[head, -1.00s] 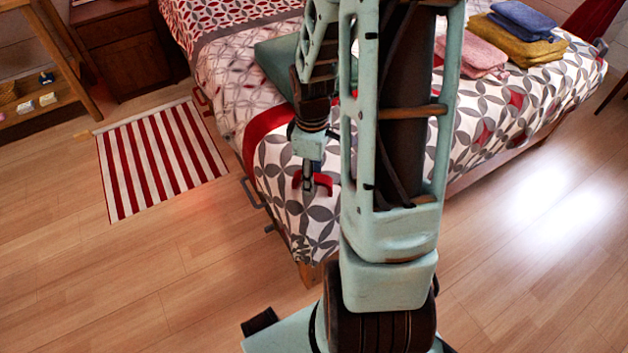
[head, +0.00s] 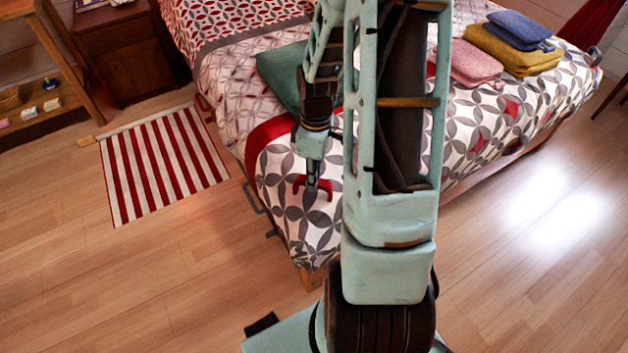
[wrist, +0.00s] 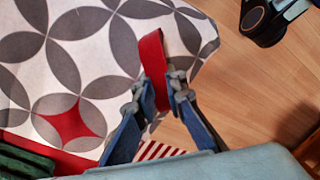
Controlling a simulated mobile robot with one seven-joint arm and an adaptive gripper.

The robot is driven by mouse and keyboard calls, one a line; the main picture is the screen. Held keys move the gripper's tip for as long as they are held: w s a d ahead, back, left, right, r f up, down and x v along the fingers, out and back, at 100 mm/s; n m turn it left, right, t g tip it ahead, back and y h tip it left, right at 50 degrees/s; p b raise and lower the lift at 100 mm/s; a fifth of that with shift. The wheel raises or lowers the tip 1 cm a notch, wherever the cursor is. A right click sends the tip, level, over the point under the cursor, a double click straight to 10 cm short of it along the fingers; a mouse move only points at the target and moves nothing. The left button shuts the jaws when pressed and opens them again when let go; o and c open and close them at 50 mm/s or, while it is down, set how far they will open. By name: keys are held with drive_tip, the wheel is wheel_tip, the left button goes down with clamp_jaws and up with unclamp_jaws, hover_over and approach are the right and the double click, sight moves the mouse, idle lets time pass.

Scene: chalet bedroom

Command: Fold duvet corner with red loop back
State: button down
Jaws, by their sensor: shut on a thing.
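The duvet (head: 283,178), white with grey petal shapes and some red, lies over the bed. Its near corner hangs by the bed's end and shows in the wrist view (wrist: 105,35). The red loop (wrist: 153,62) is a strap at the duvet's edge. My gripper (wrist: 159,92) is shut on this loop, with one finger on each side. In the head view, my gripper (head: 312,184) is low over the near corner, with red visible on both sides of it. My arm hides part of the duvet.
A teal cushion (head: 280,72) lies behind my gripper on the bed. Folded pink (head: 476,64), mustard (head: 508,55) and blue towels lie at the right. A red-striped rug (head: 160,165) lies left of the bed. Wooden floor (head: 140,290) is clear in front.

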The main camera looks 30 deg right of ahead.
drive_tip(key=shift+w+d+r, duration=0.2)
drive_tip(key=shift+r, duration=0.25)
drive_tip(key=shift+f, duration=0.1)
drive_tip(key=p, duration=0.1)
drive_tip(key=w+r+g+p, duration=0.1)
drive_tip(key=p, duration=0.1)
drive_tip(key=shift+d+r+y, duration=0.15)
drive_tip(key=shift+d+y, duration=0.2)
drive_tip(key=shift+y, duration=0.05)
drive_tip(key=shift+w+d+r+p, duration=0.2)
drive_tip(key=shift+d+p, duration=0.1)
drive_tip(key=shift+p, duration=0.3)
drive_tip(key=shift+f+g+y, duration=0.15)
drive_tip(key=shift+g+y, duration=0.15)
